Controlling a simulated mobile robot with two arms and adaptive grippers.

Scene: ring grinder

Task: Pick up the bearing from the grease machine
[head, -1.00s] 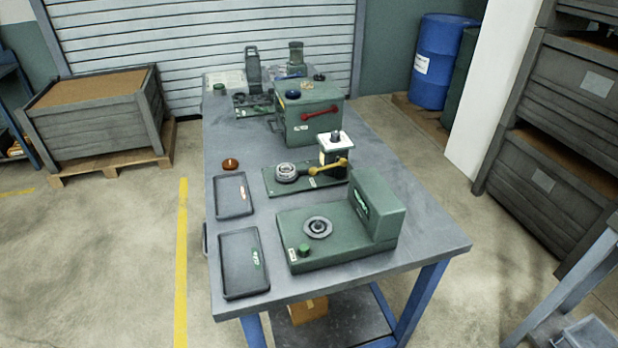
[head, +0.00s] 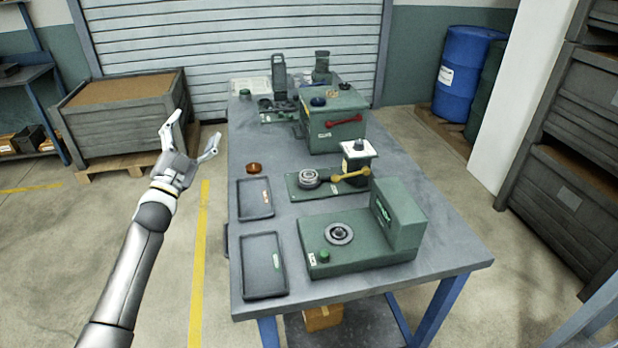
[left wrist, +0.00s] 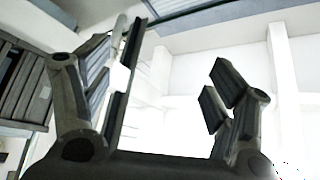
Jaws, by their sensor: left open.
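A silver ring-shaped bearing (head: 309,179) lies on a low green machine with a yellow-handled lever (head: 350,175), in the middle of the table. Which machine is the grease machine cannot be told from its labels. A second dark ring part (head: 339,233) sits on the larger green machine (head: 370,258) in front. My left gripper (head: 194,134) is raised left of the table, open and empty, well apart from the bearing. In the left wrist view its spread fingers (left wrist: 175,85) face the wall and ceiling. My right gripper is not in view.
Two dark trays (head: 256,200) (head: 264,265) lie along the table's left edge, with an orange-brown ring (head: 254,168) behind them.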

